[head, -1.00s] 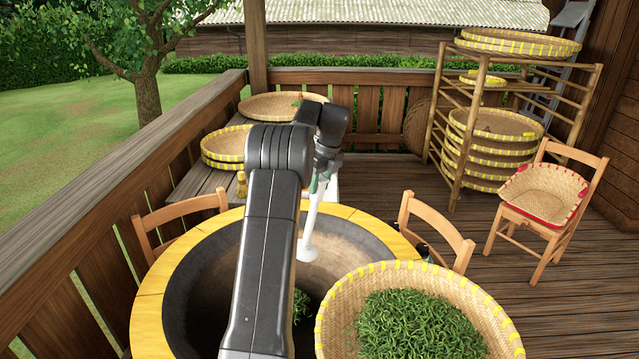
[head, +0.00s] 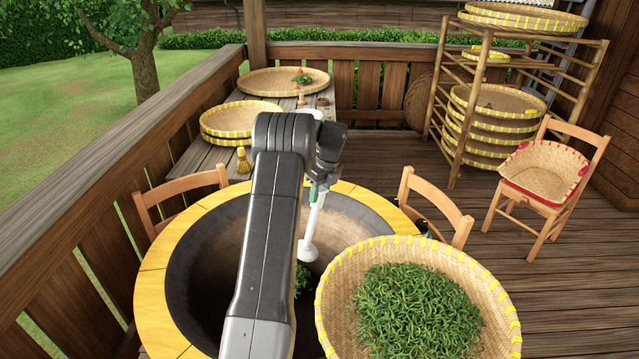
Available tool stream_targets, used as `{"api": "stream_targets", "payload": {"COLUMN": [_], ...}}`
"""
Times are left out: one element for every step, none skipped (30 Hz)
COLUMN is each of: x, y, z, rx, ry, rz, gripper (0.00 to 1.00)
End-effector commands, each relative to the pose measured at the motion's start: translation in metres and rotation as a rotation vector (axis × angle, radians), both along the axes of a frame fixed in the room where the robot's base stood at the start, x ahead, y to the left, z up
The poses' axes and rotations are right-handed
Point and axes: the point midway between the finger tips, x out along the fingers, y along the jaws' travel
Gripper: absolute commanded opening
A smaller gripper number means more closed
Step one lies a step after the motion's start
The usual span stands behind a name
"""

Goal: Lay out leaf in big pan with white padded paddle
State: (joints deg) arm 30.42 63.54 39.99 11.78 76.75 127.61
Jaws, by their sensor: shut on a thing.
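The big pan (head: 222,237) is a dark round bowl set in a yellow rim, in the lower middle of the head view. My arm crosses over it and hides much of its inside. My gripper (head: 318,185) is above the pan's far part, shut on the white paddle (head: 312,225). The paddle hangs down steeply, its padded end inside the pan near the right wall; I cannot tell if it touches. A little green leaf (head: 302,280) shows low in the pan, partly hidden by my arm. More leaf (head: 418,312) fills a wide basket.
The leaf basket (head: 338,318) with yellow-bound rim overlaps the pan's right side in view. Wooden chairs (head: 180,187) (head: 435,205) stand beyond the pan. A bench with trays (head: 240,118) is behind, a basket rack (head: 497,100) at right, a railing (head: 90,190) at left.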

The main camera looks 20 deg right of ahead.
Motion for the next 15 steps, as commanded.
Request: {"api": "stream_targets", "payload": {"x": [0.000, 0.000, 0.000, 0.000, 0.000, 0.000, 0.000, 0.000, 0.000, 0.000, 0.000, 0.000, 0.000, 0.000, 0.000], "y": [0.000, 0.000, 0.000, 0.000, 0.000, 0.000, 0.000, 0.000, 0.000, 0.000, 0.000, 0.000, 0.000, 0.000, 0.000], "z": [-0.006, -0.011, -0.016, -0.021, -0.025, -0.030, -0.034, -0.038, -0.045, -0.049, -0.053, -0.058, -0.062, -0.067, -0.074], "rx": [0.001, 0.001, 0.001, 0.001, 0.002, 0.001, 0.001, 0.000, 0.001, 0.001, 0.001, 0.000, 0.000, 0.000, 0.000], "ry": [0.001, 0.001, 0.001, 0.001, 0.002, 0.001, 0.001, 0.000, 0.001, 0.001, 0.001, 0.000, 0.000, 0.000, 0.000], "rz": [0.000, 0.000, 0.000, 0.000, 0.000, 0.000, 0.000, 0.000, 0.000, -0.001, -0.001, -0.001, -0.001, 0.000, 0.000], "gripper": [0.00, 0.00, 0.00, 0.00, 0.00, 0.00, 0.00, 0.00, 0.00, 0.00, 0.00, 0.00, 0.00, 0.00, 0.00]}}
